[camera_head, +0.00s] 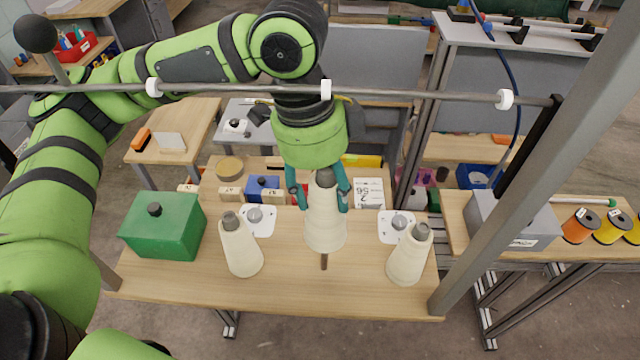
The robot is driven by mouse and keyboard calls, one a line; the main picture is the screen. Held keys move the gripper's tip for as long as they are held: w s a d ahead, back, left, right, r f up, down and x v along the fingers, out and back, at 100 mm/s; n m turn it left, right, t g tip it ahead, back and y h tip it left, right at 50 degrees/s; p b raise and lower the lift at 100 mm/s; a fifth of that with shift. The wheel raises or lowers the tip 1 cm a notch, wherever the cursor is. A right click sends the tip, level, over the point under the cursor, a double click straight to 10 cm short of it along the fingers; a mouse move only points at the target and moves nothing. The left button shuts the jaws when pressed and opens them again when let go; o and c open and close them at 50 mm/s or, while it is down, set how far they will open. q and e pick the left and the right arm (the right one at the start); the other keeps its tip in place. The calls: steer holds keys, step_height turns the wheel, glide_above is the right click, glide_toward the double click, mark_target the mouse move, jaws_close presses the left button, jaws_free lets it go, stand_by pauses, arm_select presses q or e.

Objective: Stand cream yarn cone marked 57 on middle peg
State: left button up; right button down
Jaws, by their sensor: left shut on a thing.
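My left gripper (318,197) points down over the middle of the wooden table, its teal fingers shut on a cream yarn cone (325,226) with a dark tip. The cone is upright; no number is readable on it. A short brown peg (324,262) shows directly below the cone's base. I cannot tell whether the cone's base is over the peg or behind it. Two more cream cones stand on the table, one to the left (241,250) and one to the right (408,260); anything under them is hidden. My right gripper is not in view.
A metal rail (420,95) with white rings crosses in front of the arm. A green box (163,226) stands at the table's left. A printed card (369,193), small blocks and a blue box (262,188) line the back. The table's front strip (290,297) is clear.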

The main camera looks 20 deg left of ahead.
arm_select(q)
steer(key=shift+w+a+f+b, duration=0.1)
steer(key=shift+w+f+b, duration=0.3)
steer(key=shift+f+b, duration=0.3)
steer(key=shift+f, duration=0.3)
steer(key=f+b, duration=0.1)
steer(key=b, duration=0.2)
steer(key=shift+s+f, duration=0.25)
steer(key=shift+f, duration=0.15)
steer(key=shift+w+f+b, duration=0.1)
steer(key=shift+f+b, duration=0.3)
steer(key=shift+f, duration=0.5)
steer(key=shift+f+b, duration=1.05)
steer(key=shift+f, duration=2.7)
steer(key=o, duration=1.5)
